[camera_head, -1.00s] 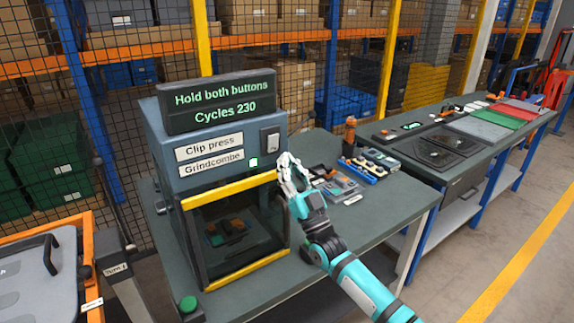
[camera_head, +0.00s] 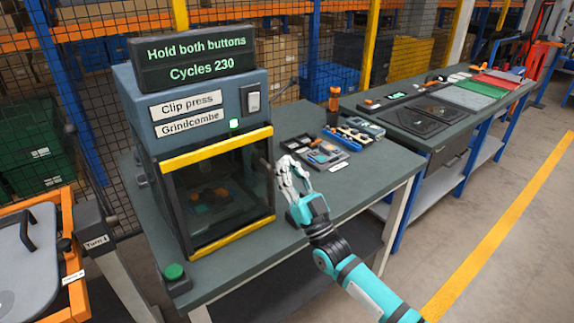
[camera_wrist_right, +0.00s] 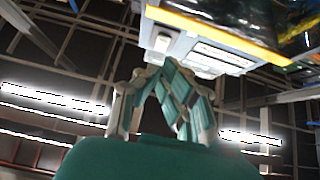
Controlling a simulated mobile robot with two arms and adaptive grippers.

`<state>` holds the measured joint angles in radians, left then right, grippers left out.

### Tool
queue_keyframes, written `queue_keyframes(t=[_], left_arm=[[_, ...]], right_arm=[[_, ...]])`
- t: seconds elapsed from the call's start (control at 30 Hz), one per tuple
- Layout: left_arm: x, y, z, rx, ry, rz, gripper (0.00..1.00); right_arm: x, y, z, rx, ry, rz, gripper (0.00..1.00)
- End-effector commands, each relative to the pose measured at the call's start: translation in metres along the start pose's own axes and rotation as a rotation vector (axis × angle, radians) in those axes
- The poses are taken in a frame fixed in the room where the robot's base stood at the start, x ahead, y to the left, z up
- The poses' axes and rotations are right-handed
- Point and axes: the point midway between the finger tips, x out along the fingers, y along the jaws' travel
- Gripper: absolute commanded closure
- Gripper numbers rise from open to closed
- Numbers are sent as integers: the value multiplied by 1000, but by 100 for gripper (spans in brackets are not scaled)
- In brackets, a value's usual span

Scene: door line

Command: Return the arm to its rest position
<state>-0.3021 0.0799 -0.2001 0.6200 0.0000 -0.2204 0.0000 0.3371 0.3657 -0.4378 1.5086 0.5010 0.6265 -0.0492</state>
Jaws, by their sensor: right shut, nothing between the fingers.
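My right gripper (camera_head: 284,164) is shut and empty in the head view, just right of the clip press (camera_head: 205,112). The fingertips look close to the press's right side; I cannot tell if they touch. The press display reads "Hold both buttons, Cycles 230". In the right wrist view my right gripper (camera_wrist_right: 155,66) has its fingertips together, with the press (camera_wrist_right: 195,45) and a rocker switch beyond them. My teal right arm comes in from the lower right of the head view. My left gripper is not in view.
The press stands on a dark workbench (camera_head: 290,235) with a green button (camera_head: 174,271) at its front left. Small parts and trays (camera_head: 320,155) lie on the bench behind the gripper. A grey-lidded orange-framed cart (camera_head: 25,265) is at the left. The floor at right (camera_head: 520,270) is clear.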

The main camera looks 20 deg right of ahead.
Motion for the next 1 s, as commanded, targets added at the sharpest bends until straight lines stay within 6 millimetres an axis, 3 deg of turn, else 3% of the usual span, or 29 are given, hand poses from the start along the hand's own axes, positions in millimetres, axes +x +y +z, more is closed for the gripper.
queue_keyframes(t=[0.2,0.37,0.5,0.63,0.8,1.0], left_arm=[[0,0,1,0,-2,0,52],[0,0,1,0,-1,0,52],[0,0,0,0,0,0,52],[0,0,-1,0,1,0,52],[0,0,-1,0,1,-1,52],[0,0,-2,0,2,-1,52]], right_arm=[[-6,-8,8,9,-52,-5,100],[-45,-40,45,33,-310,-23,100],[-108,-71,76,41,-643,-31,100],[-182,-87,87,36,-962,-13,100],[-280,-93,73,22,-1340,43,100],[-355,-93,41,15,-1623,109,100]])
